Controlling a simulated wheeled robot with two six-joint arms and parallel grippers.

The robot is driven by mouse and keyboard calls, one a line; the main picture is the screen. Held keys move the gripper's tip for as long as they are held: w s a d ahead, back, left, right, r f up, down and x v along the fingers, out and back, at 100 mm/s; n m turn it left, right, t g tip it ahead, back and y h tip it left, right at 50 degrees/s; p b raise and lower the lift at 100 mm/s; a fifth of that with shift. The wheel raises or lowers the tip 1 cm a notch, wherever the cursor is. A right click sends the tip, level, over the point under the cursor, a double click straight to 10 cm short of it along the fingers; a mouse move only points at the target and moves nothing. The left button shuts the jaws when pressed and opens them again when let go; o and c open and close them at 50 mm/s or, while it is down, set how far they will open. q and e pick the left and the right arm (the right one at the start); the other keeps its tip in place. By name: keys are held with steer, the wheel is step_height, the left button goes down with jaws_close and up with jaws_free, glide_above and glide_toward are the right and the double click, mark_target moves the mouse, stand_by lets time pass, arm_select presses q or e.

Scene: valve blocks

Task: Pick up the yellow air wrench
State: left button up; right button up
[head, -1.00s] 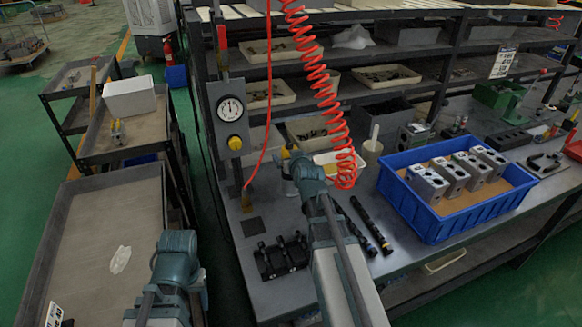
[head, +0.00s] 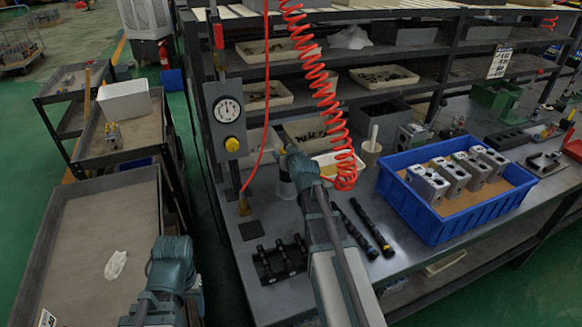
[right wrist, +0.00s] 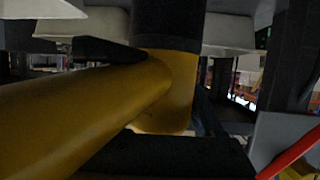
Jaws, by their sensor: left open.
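The yellow air wrench (right wrist: 105,105) fills much of the right wrist view, very close. Its thick yellow body runs from lower left to a joint with a dark upright part. Dark finger parts of my right gripper (right wrist: 135,100) lie above and below the yellow body. I cannot tell whether they press on it. In the head view my right arm reaches over the bench to the hanging red coil, and its wrist hides the fingertips and the wrench. My left gripper (head: 170,250) is open, low over the grey cart at left, with its fingers mostly hidden.
A blue crate (head: 450,226) of metal valve blocks stands right on the bench. Black rods (head: 362,228) and a black fixture (head: 280,258) lie near my right arm. A red coiled hose (head: 322,90) hangs in front of the shelves. The cart top (head: 85,235) is mostly clear.

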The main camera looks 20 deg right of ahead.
jaws_close()
arm_select(q)
steer(key=shift+r, duration=0.15)
arm_select(e)
steer(key=shift+r, duration=0.1)
arm_select(q)
step_height(320, 180, up, 10)
steer(key=p, duration=1)
steer(key=shift+c, duration=1)
arm_select(e)
step_height(320, 180, up, 10)
